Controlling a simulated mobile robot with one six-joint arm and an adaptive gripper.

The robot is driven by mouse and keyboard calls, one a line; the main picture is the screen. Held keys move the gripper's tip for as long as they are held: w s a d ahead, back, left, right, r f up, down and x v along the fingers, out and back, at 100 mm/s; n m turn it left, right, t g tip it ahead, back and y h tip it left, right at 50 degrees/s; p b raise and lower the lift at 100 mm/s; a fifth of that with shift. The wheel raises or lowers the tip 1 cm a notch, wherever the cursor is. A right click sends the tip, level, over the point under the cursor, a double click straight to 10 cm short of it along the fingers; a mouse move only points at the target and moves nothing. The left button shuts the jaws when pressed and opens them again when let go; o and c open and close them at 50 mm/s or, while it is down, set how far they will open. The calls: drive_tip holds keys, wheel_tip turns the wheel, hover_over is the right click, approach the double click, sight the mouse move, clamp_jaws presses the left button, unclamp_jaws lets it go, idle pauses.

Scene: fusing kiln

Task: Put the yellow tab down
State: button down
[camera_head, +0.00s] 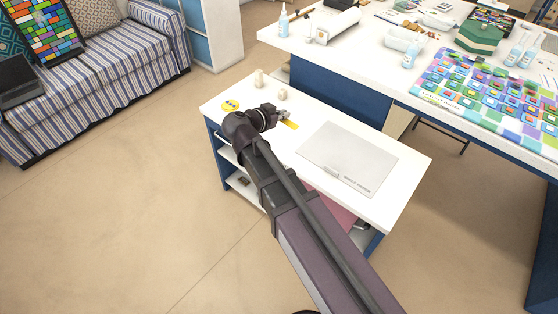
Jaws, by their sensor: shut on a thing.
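My gripper (282,118) is over the low white side table (312,113), near its back left part. It is shut on the yellow tab (291,124), a small flat yellow piece that sticks out just past the fingertips. My wrist hides part of the gripper. I cannot tell whether the tab touches the tabletop or is held a little above it.
A pale grey panel (347,158) lies right of my gripper. A taller white worktable (351,66) stands behind. A striped sofa (97,88) is at left.

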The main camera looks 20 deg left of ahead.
drive_tip(key=shift+n+y, duration=0.3)
drive_tip(key=w+a+f+b, duration=0.5)
drive_tip(key=w+f+b, duration=0.1)
drive_tip(key=f, duration=0.1)
drive_tip(key=w+a+f+b, duration=0.6)
drive_tip(key=b, duration=0.1)
drive_tip(key=w+a+f+b, duration=0.6)
drive_tip(key=w+f, duration=0.1)
drive_tip(key=shift+a+f, duration=0.1)
drive_tip(key=shift+f, duration=0.25)
drive_tip(key=s+d, duration=0.3)
drive_tip(key=d, duration=0.1)
drive_tip(key=s+d+f+b, duration=0.1)
drive_tip(key=s+d, duration=0.6)
drive_tip(key=d, duration=0.1)
drive_tip(key=shift+s+f+b, duration=0.2)
drive_tip(key=shift+s+b, duration=0.2)
drive_tip(key=shift+a+f, duration=0.1)
drive_tip(key=shift+f, duration=0.05)
drive_tip(key=shift+f+b, duration=1.6)
drive_tip(key=shift+b, duration=0.2)
drive_tip(key=shift+f, duration=0.15)
